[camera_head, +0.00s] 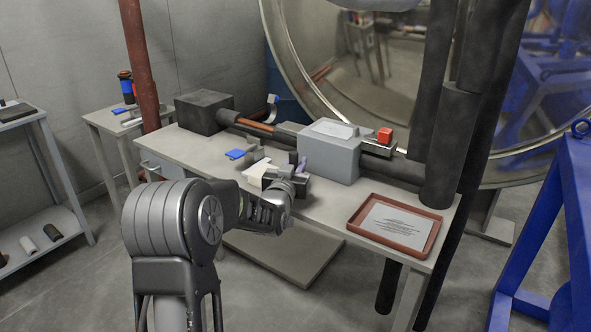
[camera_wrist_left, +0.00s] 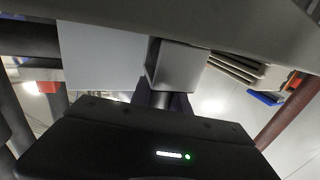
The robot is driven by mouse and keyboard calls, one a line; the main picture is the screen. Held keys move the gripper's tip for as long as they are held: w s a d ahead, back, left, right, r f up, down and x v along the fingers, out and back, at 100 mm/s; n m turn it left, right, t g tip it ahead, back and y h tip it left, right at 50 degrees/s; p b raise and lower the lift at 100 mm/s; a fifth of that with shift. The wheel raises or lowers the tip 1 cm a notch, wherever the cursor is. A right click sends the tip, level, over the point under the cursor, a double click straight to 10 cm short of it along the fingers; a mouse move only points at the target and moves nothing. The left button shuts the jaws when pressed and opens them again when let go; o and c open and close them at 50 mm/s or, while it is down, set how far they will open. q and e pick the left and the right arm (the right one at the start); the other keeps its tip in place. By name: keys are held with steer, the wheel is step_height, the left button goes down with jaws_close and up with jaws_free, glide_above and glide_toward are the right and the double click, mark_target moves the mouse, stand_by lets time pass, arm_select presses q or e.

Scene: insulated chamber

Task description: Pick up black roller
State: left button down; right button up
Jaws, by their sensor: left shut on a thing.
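A black roller (camera_head: 53,232) lies on the lower shelf at the far left in the head view, beside a pale roller (camera_head: 28,244). My left gripper (camera_head: 291,170) is far from it, over the middle of the workbench, beside the grey machine block. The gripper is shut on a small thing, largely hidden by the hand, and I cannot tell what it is. In the left wrist view a grey block (camera_wrist_left: 178,68) shows just beyond the dark gripper (camera_wrist_left: 162,98). My right gripper is not in view.
The workbench (camera_head: 325,208) carries a grey machine block (camera_head: 329,153) with a red button (camera_head: 384,135), a dark box (camera_head: 204,111), a blue piece (camera_head: 235,154) and a red tray (camera_head: 352,222) with paper. A blue frame (camera_head: 572,190) stands at right. Floor at left is free.

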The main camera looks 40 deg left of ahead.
arm_select(q)
step_height(320, 180, up, 10)
steer(key=shift+f+p, duration=0.15)
steer(key=shift+p, duration=0.2)
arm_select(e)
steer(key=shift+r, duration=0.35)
